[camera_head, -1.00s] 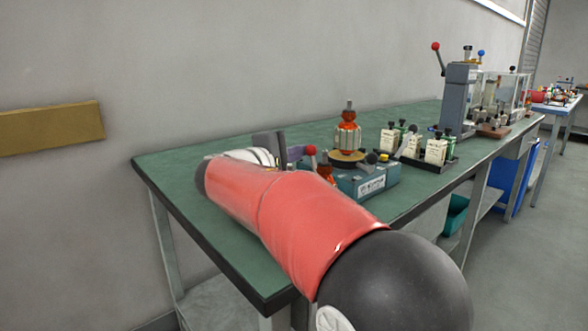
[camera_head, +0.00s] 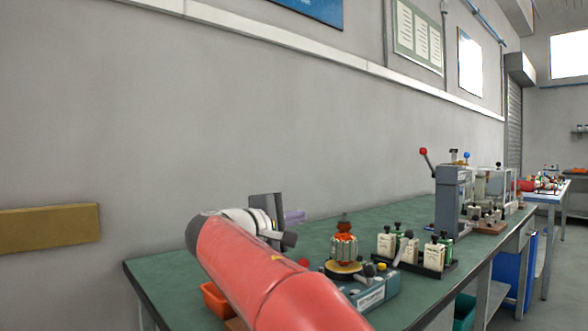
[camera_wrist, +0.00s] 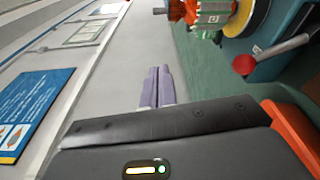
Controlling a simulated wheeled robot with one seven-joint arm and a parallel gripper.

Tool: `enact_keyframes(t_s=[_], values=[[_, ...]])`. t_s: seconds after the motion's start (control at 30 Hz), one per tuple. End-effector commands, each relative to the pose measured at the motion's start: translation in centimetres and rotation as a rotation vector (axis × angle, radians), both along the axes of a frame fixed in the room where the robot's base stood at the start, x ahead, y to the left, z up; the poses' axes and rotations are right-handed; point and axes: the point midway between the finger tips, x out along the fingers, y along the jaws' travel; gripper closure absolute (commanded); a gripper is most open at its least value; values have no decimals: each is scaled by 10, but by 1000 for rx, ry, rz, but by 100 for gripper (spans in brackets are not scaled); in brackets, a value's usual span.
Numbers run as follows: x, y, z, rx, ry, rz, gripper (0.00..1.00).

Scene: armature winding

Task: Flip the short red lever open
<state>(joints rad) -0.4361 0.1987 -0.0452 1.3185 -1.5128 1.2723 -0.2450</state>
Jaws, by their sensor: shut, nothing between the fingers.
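A lever with a red knob (camera_wrist: 245,65) and grey shaft is on the teal station in the upper right of the wrist view. The knob also shows partly behind my arm in the head view (camera_head: 303,262). Another red-knobbed lever (camera_head: 424,154) stands up on the grey machine farther back. My gripper (camera_wrist: 160,69) has purple fingers shut together and empty. They are apart from the near knob, to its left in the wrist view. In the head view the gripper (camera_head: 296,216) is raised above the bench, left of the station.
The orange armature (camera_head: 344,245) stands on the teal station (camera_head: 378,291), with a black-knobbed lever (camera_head: 403,247) beside it. An orange bin (camera_head: 214,301) is by my arm. The wall lies behind the bench (camera_head: 150,272).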

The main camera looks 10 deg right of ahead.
Motion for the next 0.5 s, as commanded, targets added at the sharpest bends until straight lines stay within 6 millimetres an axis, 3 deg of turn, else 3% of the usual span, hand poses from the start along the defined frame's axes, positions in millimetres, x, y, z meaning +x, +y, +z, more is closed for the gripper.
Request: enact_keyframes(t_s=[0.03, 0.2, 0.5], values=[[0, 0, 17, 2, -5, 0, 100], [1, 0, 57, 1, -3, 1, 100], [1, 0, 97, 0, 0, 0, 100]])
